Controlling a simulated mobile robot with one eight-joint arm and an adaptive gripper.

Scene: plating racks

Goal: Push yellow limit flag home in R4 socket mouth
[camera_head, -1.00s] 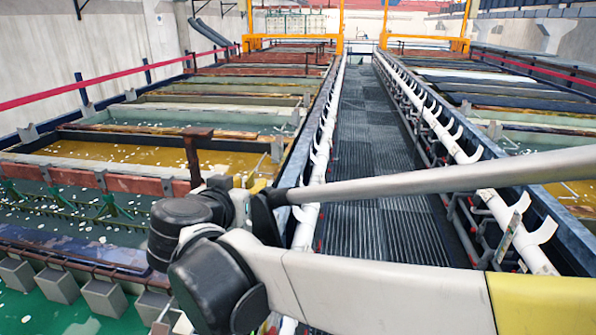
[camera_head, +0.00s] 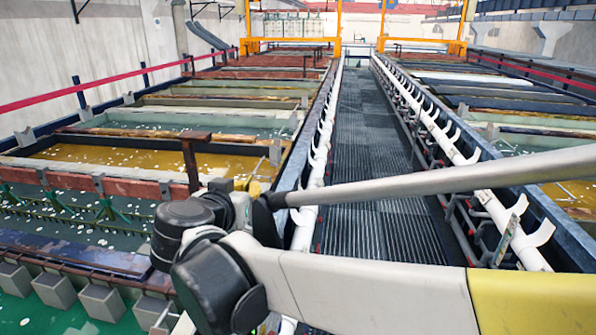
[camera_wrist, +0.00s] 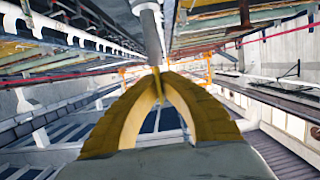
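In the wrist view my gripper (camera_wrist: 158,76) has two curved yellow fingers whose tips come together. A thin yellow piece (camera_wrist: 157,88) shows between the tips and looks like part of the yellow limit flag. A grey rod (camera_wrist: 152,35) with a paler end runs up from the fingertips; I cannot tell whether it is joined to the yellow piece. The R4 socket mouth cannot be made out in either view. In the head view my arm crosses the foreground, and the gripper is not visible there.
White rails with hooked brackets (camera_head: 427,118) flank a dark grated walkway (camera_head: 372,150). Tanks with liquid, including a yellow-brown one (camera_head: 130,155), lie to the left, with more at right. A rusty post (camera_head: 192,160) stands near my arm. Orange frames (camera_head: 290,42) stand far back.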

